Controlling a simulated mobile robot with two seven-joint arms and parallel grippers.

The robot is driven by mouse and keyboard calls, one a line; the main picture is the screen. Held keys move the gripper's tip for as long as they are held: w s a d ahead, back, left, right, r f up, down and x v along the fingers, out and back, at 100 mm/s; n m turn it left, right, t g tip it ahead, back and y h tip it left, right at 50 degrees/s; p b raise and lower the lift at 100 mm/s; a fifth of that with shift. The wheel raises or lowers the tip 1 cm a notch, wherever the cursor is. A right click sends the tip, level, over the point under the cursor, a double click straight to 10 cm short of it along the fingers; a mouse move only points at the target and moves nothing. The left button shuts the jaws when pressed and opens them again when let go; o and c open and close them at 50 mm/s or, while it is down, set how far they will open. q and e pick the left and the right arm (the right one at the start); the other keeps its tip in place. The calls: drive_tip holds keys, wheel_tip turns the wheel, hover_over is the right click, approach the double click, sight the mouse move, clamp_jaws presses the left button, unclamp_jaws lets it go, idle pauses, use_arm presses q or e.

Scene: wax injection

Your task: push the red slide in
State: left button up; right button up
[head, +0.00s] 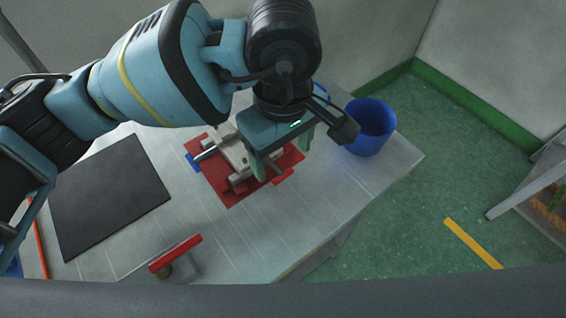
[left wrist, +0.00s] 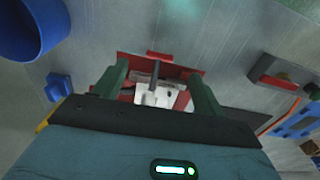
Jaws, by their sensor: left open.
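A pale grey metal mould (head: 235,155) sits on a red base plate (head: 228,194) on the table. A red block (head: 284,176), which looks like the red slide, sticks out at the plate's near right edge; it also shows in the left wrist view (left wrist: 160,55). My left gripper (head: 283,154) hangs over the right part of the mould with its green fingers spread. In the left wrist view the fingers (left wrist: 157,82) stand either side of the mould, with nothing between them gripped. The gripper hides part of the mould. My right gripper is not in view.
A blue bucket (head: 370,127) stands right of the gripper, close to it. A blue block (head: 193,162) is at the plate's left edge. A black mat (head: 108,195) lies left, and a red-topped block (head: 176,254) stands at the front. The table between is clear.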

sight(274, 165)
use_arm(q)
drive_tip(key=shift+f, duration=2.45)
drive_tip(key=c, duration=1.4)
drive_tip(key=shift+w+a+b, duration=0.55)
drive_tip(key=shift+w+a, duration=0.25)
drive_tip(key=shift+w, duration=0.3)
drive_tip(key=shift+r, duration=0.1)
drive_tip(key=o, duration=1.4)
drive_tip(key=shift+r, duration=3.9)
